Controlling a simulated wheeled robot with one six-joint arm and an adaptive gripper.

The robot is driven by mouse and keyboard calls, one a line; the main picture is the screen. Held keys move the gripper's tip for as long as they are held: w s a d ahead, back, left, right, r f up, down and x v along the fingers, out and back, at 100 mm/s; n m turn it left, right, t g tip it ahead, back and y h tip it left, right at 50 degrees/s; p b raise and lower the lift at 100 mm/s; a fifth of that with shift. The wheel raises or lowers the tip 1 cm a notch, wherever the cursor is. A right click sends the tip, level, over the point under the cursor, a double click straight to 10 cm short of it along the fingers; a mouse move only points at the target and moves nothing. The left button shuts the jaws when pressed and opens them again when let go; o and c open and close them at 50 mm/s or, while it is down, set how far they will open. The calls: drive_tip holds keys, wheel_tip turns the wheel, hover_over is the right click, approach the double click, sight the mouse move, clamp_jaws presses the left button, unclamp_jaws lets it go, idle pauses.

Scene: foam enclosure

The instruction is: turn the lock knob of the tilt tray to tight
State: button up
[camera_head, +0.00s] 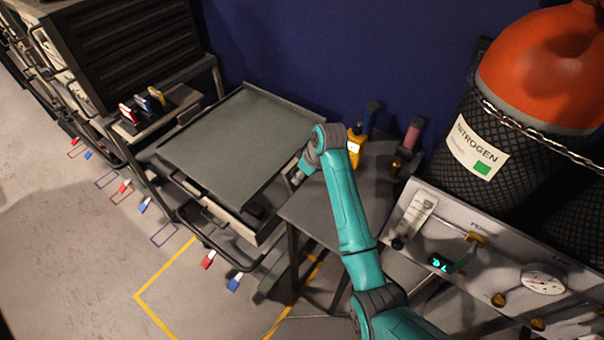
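The tilt tray (225,150) is a flat grey-green tray with a low rim, on a dark cart left of the picture's middle. Its surface is bare. My teal arm reaches up from the lower right, and its wrist is at the tray's right edge. My gripper (297,178) is small and mostly hidden below the wrist, close to the tray's right side. I cannot tell whether it is open or shut, or whether it touches anything. I cannot make out the lock knob; the wrist may cover it.
A grey side table (330,215) under my arm holds a yellow bottle (355,147) and other bottles. A gauge panel (510,270) and an orange-topped nitrogen cylinder (545,70) stand right. A black drawer cabinet (130,45) stands left. The floor (70,250) at lower left is clear.

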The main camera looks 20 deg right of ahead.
drive_tip(key=shift+w+d+g+y, duration=0.15)
drive_tip(key=shift+d+g+y, duration=0.05)
drive_tip(key=shift+g+y, duration=0.45)
drive_tip(key=shift+a+m+g+y, duration=0.1)
drive_tip(key=shift+m+g+y, duration=0.3)
drive_tip(key=shift+g+y, duration=0.45)
drive_tip(key=o, duration=1.2)
drive_tip(key=shift+c, duration=0.2)
drive_tip(key=shift+s+v, duration=0.2)
drive_tip(key=shift+v, duration=3.5)
drive_tip(key=shift+f, duration=0.1)
